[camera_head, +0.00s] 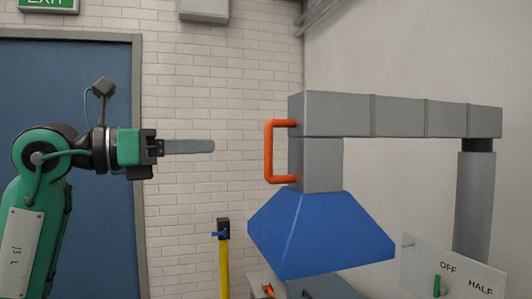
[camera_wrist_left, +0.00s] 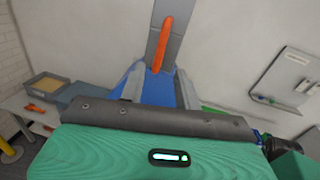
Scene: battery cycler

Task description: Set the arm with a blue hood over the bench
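The extraction arm (camera_head: 405,115) is a grey boxed boom on a grey post at the right, with a blue hood (camera_head: 318,238) hanging from its left end. An orange handle (camera_head: 268,152) sits on the left side of the hood's neck. My left gripper (camera_head: 210,146) points right at about the handle's height, a gap away from it. In the left wrist view its two grey fingers (camera_wrist_left: 159,70) stand apart and empty, with the handle (camera_wrist_left: 161,42) beyond, roughly in line between them. Only a little of the bench (camera_head: 325,288) shows, low behind the hood. My right gripper is out of view.
A panel marked OFF and HALF (camera_head: 455,270) with a green lever stands at the lower right. A yellow post (camera_head: 224,265) with a blue-handled black top stands at the lower middle. A tan-filled tray (camera_wrist_left: 47,84) lies at the left in the wrist view.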

